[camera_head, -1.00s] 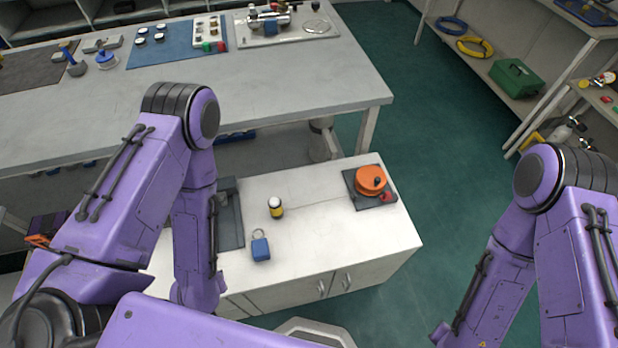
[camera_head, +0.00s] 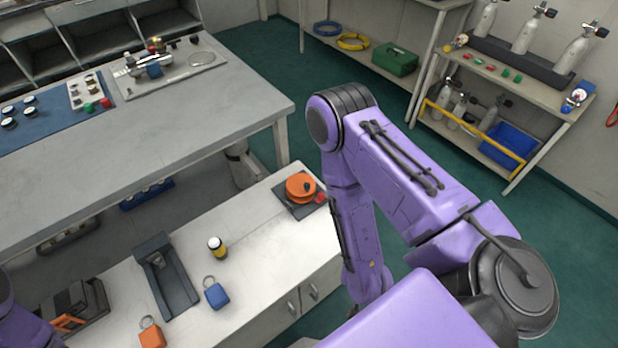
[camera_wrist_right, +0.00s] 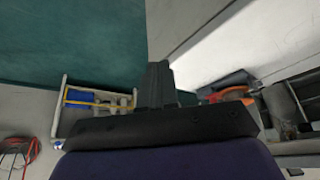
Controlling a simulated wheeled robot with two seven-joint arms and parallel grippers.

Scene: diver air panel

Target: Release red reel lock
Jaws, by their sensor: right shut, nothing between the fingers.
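The orange reel (camera_head: 300,186) sits on a dark square mat (camera_head: 290,208) at the far right end of the white counter. Its small red lock (camera_head: 320,198) is at the reel's right front edge, with a dark knob on top of the reel. My right gripper (camera_wrist_right: 158,75) is shut and empty in the right wrist view, apart from the reel. An orange shape (camera_wrist_right: 232,91) that looks like the reel shows partly hidden behind the gripper body there. In the head view my right arm stands right of the counter, its gripper out of sight.
A grey bench (camera_head: 200,110) stands behind. Green floor (camera_head: 270,40) lies open beyond the counter.

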